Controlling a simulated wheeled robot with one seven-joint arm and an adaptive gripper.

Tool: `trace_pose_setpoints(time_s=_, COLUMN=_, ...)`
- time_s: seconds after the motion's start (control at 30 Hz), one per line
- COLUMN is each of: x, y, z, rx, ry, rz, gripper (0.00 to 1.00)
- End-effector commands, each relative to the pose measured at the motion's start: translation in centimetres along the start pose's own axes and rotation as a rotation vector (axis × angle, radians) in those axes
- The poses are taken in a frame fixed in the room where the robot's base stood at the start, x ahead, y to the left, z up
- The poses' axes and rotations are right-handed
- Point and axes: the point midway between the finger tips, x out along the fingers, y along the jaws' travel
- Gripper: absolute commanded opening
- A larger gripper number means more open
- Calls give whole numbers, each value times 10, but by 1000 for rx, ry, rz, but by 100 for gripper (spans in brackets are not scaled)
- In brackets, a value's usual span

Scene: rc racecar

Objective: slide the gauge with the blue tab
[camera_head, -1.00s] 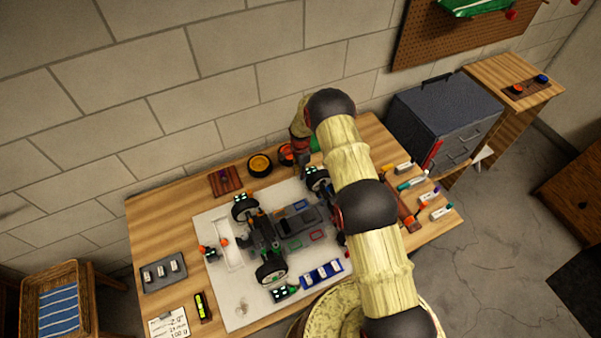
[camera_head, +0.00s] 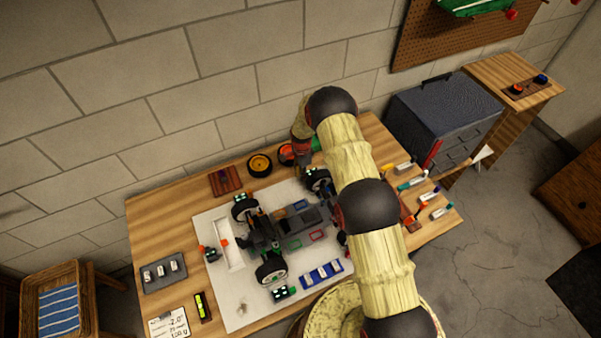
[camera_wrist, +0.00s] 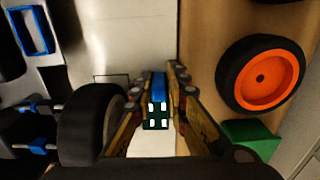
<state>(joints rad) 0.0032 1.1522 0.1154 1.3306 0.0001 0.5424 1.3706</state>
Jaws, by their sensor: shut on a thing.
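The gauge with the blue tab (camera_wrist: 158,86) is in the middle of the wrist view. It has a blue strip and a dark end block with white squares. My gripper (camera_wrist: 158,92) is shut on it, with one finger on each side. The gauge lies beside a black car wheel (camera_wrist: 92,122), close to the mat's edge. In the head view my gripper is mostly hidden by my arm, near the far right wheel (camera_head: 319,181) of the racecar (camera_head: 285,228). A small block with pale squares shows by that wheel.
A loose wheel with an orange hub (camera_wrist: 262,78) and a green block (camera_wrist: 250,136) lie right of my gripper in the wrist view. The pale mat (camera_head: 222,298) carries similar small blocks by the other wheels. Pens and a dark drawer cabinet (camera_head: 440,115) are at the right.

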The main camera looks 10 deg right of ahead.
Motion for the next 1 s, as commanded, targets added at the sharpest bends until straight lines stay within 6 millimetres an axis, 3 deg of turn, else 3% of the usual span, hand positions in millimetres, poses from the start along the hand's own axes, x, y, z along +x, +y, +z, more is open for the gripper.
trace_pose_setpoints(time_s=0.2, x=0, y=23, z=0, rx=3, ry=-1, rz=2, gripper=0)
trace_pose_setpoints(time_s=0.47, x=1, y=26, z=0, rx=3, ry=-1, rz=7, gripper=0)
trace_pose_setpoints(time_s=0.5, x=1, y=26, z=0, rx=3, ry=-2, rz=8, gripper=18)
trace_pose_setpoints(time_s=0.77, x=2, y=26, z=0, rx=2, ry=-1, rz=7, gripper=32)
trace_pose_setpoints(time_s=1.0, x=2, y=26, z=0, rx=1, ry=-1, rz=6, gripper=32)
